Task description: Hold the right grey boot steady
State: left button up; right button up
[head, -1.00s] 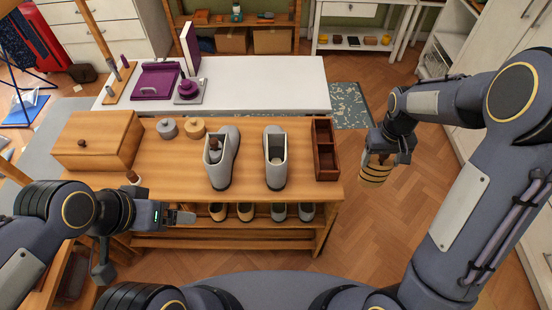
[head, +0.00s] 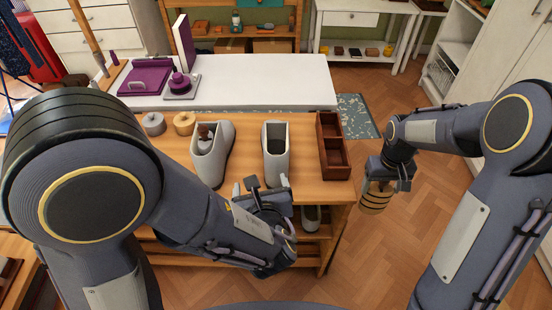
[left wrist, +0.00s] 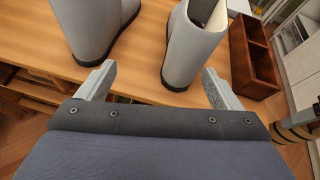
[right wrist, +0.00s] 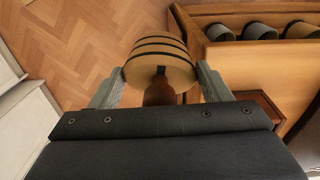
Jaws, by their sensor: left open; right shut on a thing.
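The right grey boot (head: 276,155) stands upright and open-topped on the wooden bench; it also shows in the left wrist view (left wrist: 193,48). My left gripper (head: 267,184) is open and empty at the near side of this boot. In the left wrist view, the boot's front lies ahead of the finger gap (left wrist: 158,80), closer to the right finger, apart from both. My right gripper (head: 382,186) is shut on a round tan thing with dark bands (right wrist: 160,62), to the right of the bench. The left grey boot (head: 213,158) stands upright with a brown thing inside.
A dark wooden divided box (head: 334,150) stands just right of the right boot. Shoes sit on the shelf below the bench top (right wrist: 260,31). Open floor lies right of the bench.

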aim_at(277, 173)
jog(key=shift+f, duration=0.45)
jog(key=shift+b, duration=0.3)
jog(key=shift+f, duration=0.15)
pick_arm(q)
jog(key=w+d+f+m+b, duration=0.1)
jog(key=w+f, duration=0.1)
jog(key=w, duration=0.1)
jog(key=w+d+f+m+h+b, duration=0.1)
jog(key=w+f, duration=0.1)
jog(key=w, duration=0.2)
jog(key=w+d+f, duration=0.1)
jog(key=w+f, duration=0.1)
jog(key=w, duration=0.1)
jog(key=shift+w+d+f+m+t+h+b, duration=0.1)
jog(key=shift+w+d+m+t+h+b, duration=0.2)
jog(key=shift+m+b, duration=0.1)
pick_arm(e)
notch_tip(277, 173, down, 3)
jog(key=shift+r, duration=0.15)
pick_arm(q)
jog(key=shift+c, duration=0.5)
jog(key=c, duration=1)
